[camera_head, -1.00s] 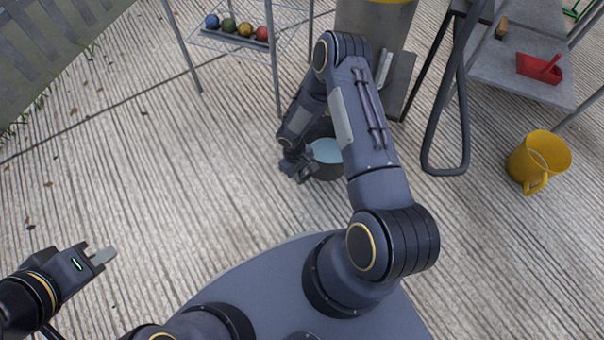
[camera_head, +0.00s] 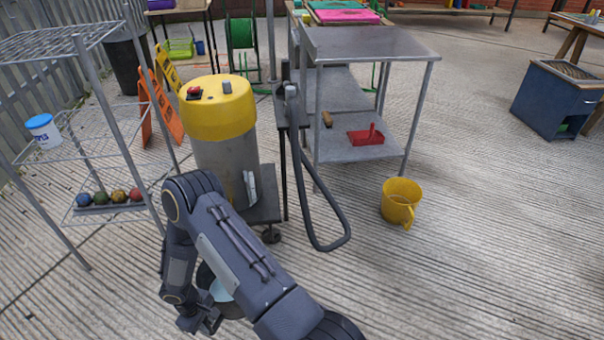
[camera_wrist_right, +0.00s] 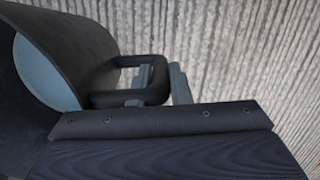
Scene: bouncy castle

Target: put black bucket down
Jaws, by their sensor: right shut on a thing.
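The black bucket (camera_head: 204,276) is low in the head view, mostly hidden behind my right arm, with a pale blue surface inside it. My right gripper (camera_head: 207,322) is at the bucket's near side. In the right wrist view the bucket (camera_wrist_right: 75,35) fills the upper left, and its dark handle loop (camera_wrist_right: 155,70) runs between the fingers of my right gripper (camera_wrist_right: 165,84). That gripper is shut on the handle. I cannot tell whether the bucket touches the ground. My left gripper is outside both current views.
A wire rack (camera_head: 85,130) stands at left. A yellow-topped cylinder machine (camera_head: 222,120) with a black hose (camera_head: 318,215) stands ahead. A metal table (camera_head: 365,45) holds a red dustpan (camera_head: 366,137) on its lower shelf. A yellow jug (camera_head: 400,200) is on the ground.

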